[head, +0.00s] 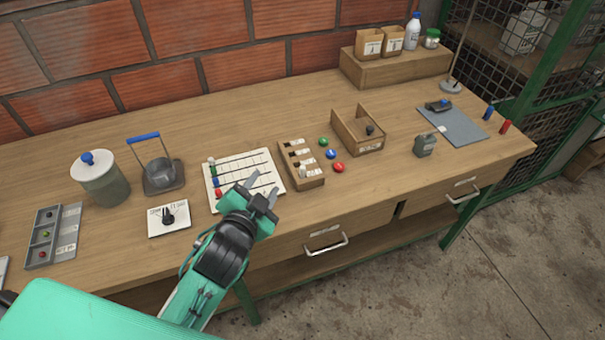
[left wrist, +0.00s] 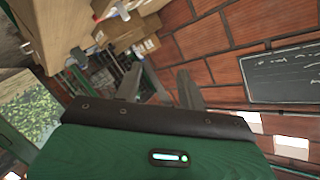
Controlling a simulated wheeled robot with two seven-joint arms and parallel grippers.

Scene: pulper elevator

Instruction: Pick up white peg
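A small pale peg, white or pinkish (head: 211,160), stands at the far left corner of a white lined board (head: 262,166). Green (head: 213,170), blue (head: 215,181) and red (head: 218,192) pegs stand in a row below it. Another small whitish piece (head: 303,169) shows in the wooden slotted rack (head: 314,182) right of the board. My left gripper (head: 263,189) is open and empty over the board's front right part, apart from the pegs. Its spread fingers (left wrist: 160,88) show in the left wrist view, facing the wall and boxes. My right gripper is out of view.
Green, blue and red round buttons (head: 331,154) and an open wooden box (head: 359,140) lie right of the rack. A black knob on a white plate (head: 183,219), a blue-handled device (head: 160,177) and a lidded jar (head: 102,182) stand left. Table space behind the board is clear.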

